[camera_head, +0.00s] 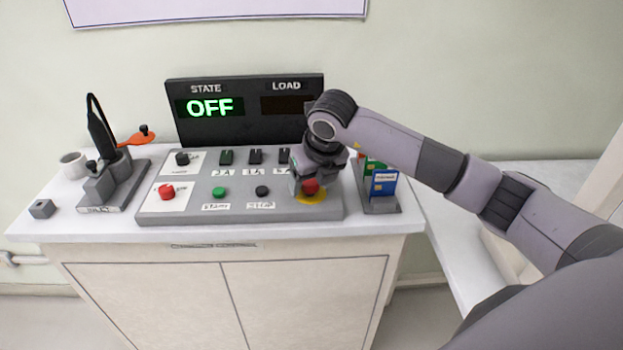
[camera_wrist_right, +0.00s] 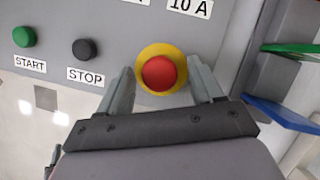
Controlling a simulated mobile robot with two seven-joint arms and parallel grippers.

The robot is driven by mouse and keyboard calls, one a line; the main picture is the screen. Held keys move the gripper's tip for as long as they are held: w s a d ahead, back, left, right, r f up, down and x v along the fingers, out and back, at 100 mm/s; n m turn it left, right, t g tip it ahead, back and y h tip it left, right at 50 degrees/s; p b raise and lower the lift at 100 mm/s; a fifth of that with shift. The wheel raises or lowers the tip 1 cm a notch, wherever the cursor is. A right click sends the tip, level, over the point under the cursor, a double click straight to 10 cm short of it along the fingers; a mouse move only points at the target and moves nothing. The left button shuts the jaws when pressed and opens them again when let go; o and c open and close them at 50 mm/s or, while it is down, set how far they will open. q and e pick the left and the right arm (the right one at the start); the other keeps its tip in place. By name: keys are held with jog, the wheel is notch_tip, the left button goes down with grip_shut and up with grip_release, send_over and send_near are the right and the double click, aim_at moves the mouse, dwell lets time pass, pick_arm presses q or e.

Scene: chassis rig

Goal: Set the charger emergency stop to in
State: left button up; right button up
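The emergency stop is a red mushroom button on a round yellow base (camera_head: 311,198), at the right end of the grey control panel (camera_head: 240,213). In the right wrist view the red button (camera_wrist_right: 158,73) is centred between the fingers. My right gripper (camera_head: 308,180) is over the button, with its fingers (camera_wrist_right: 165,85) apart on either side of it. I cannot tell whether they touch it or how far the button is pressed. The state display (camera_head: 209,107) reads OFF in green. My left gripper is not in view.
A second red knob (camera_head: 166,192) is at the panel's left. Green (camera_head: 219,192) and black (camera_head: 262,191) buttons, START and STOP, sit between. A rack of coloured cards (camera_head: 383,182) stands close to the right. A device with a black cable (camera_head: 100,185) and a cup (camera_head: 73,164) are at the left.

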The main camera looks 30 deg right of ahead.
jog(key=v, duration=0.7)
jog(key=shift+b, duration=0.3)
jog(key=shift+s, duration=0.1)
